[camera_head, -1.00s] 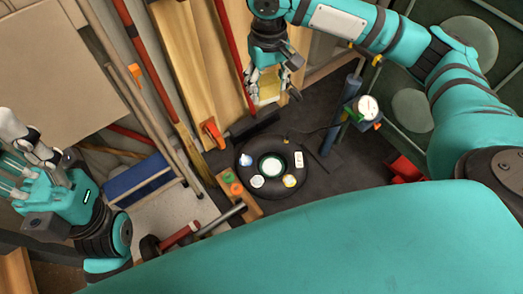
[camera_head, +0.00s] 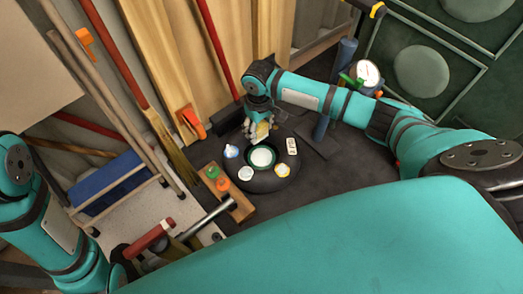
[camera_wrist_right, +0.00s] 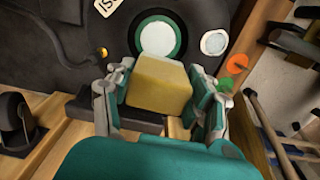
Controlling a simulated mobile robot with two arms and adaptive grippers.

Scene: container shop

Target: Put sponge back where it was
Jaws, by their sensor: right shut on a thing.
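The yellow sponge (camera_wrist_right: 158,84) is a pale block between the two fingers of my right gripper (camera_wrist_right: 160,100) in the right wrist view. The fingers are shut on its sides. In the head view my right gripper (camera_head: 257,132) is over the far edge of a round black disc (camera_head: 265,184), and a little of the sponge (camera_head: 262,130) shows at its fingertips. I cannot tell whether the sponge touches the disc.
On the disc are a green-ringed white circle (camera_head: 262,157), a white card (camera_head: 292,146) and small round items. A wooden block with green and orange knobs (camera_head: 222,184) stands left of it. A gauge (camera_head: 367,73) is at the upper right. Brooms and a blue box (camera_head: 110,185) fill the left.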

